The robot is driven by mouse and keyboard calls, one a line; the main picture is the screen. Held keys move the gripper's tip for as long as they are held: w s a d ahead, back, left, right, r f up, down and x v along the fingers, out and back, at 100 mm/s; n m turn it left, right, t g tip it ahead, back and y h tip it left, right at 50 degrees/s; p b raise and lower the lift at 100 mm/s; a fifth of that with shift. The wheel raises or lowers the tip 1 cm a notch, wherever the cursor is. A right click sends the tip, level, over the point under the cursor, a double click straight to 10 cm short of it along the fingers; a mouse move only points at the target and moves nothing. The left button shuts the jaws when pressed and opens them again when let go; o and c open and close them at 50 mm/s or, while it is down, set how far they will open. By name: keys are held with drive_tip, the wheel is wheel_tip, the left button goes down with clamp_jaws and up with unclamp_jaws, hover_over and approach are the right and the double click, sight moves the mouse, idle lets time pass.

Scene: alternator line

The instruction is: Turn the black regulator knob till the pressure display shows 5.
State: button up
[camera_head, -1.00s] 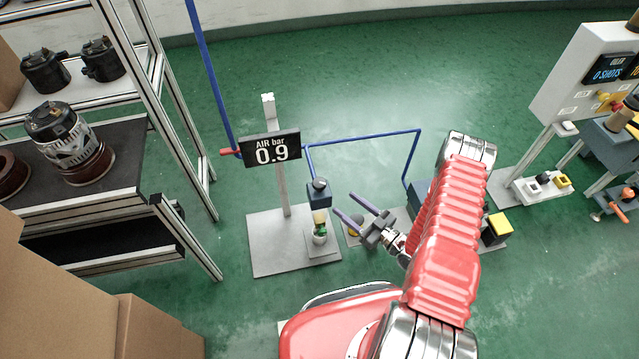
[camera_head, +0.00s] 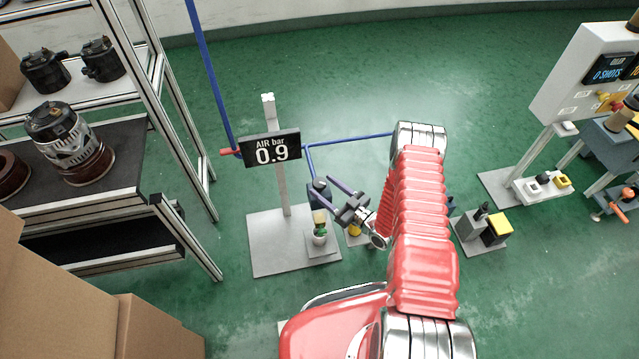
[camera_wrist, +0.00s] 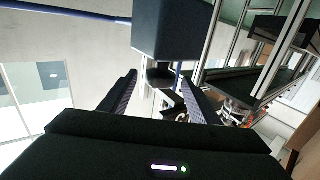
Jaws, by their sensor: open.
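In the wrist view, which looks upside down, the black knob (camera_wrist: 160,77) is a round dark part on the dark regulator block (camera_wrist: 172,28). It lies ahead, between the lines of my two fingers (camera_wrist: 158,92). I cannot tell whether they touch it.
A blue air pipe (camera_head: 350,139) runs right from the display, behind my arm. A rack with alternators (camera_head: 70,145) and cardboard boxes (camera_head: 160,328) are at left. A small base with a yellow-topped block (camera_head: 497,222) stands right of my arm. Green floor behind is clear.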

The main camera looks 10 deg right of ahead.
sight(324, 188)
drive_tip(key=shift+x, duration=1.55)
drive_tip(key=shift+c, duration=0.6)
drive_tip(key=c, duration=0.9)
